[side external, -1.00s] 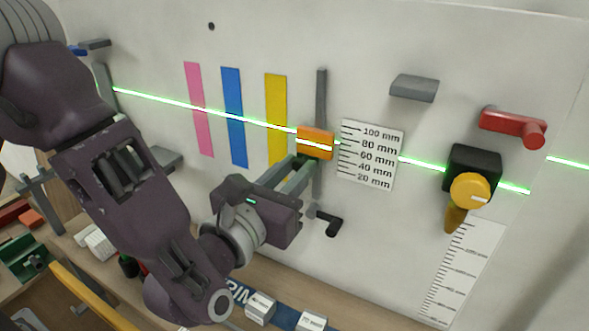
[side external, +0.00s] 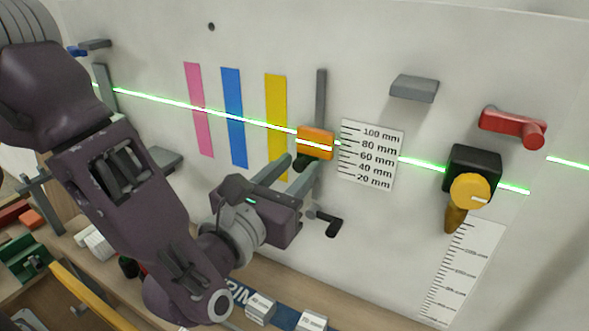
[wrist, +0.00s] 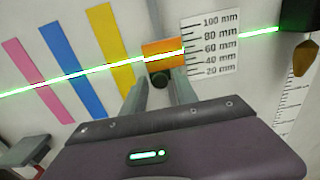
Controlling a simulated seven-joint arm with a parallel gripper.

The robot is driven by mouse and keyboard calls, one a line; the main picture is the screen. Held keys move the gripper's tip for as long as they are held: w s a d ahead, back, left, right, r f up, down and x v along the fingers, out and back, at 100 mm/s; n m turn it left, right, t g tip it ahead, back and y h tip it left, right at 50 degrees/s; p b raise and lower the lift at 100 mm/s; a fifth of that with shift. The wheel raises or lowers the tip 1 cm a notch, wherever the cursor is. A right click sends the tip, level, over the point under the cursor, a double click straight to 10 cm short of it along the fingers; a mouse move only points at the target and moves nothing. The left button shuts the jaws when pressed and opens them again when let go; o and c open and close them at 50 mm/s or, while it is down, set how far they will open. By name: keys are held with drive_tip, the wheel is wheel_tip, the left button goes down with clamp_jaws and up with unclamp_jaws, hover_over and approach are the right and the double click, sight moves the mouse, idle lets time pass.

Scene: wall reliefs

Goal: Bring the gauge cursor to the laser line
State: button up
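The orange gauge cursor (side external: 314,136) sits on a grey vertical rail (side external: 321,90), left of the millimetre scale (side external: 371,155). The green laser line (side external: 240,118) runs across the wall and meets the cursor. A bright whitish streak crosses the cursor at the line's height; I cannot tell a separate index mark from it. A black knob (side external: 303,162) sticks out just below the orange part. My gripper (side external: 301,165) is open, its fingers apart on either side of the knob. In the wrist view the cursor (wrist: 160,47) and knob (wrist: 159,80) show beyond the open fingers.
Pink, blue and yellow strips (side external: 276,110) are on the wall to the left. A black hook-like handle (side external: 328,222) sticks out below the rail. A grey block (side external: 414,88), red lever (side external: 513,126) and black box with yellow knob (side external: 471,190) protrude at right.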

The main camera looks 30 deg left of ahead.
drive_tip(key=shift+o, duration=0.2)
drive_tip(key=shift+s, duration=0.1)
drive_tip(key=s, duration=0.7)
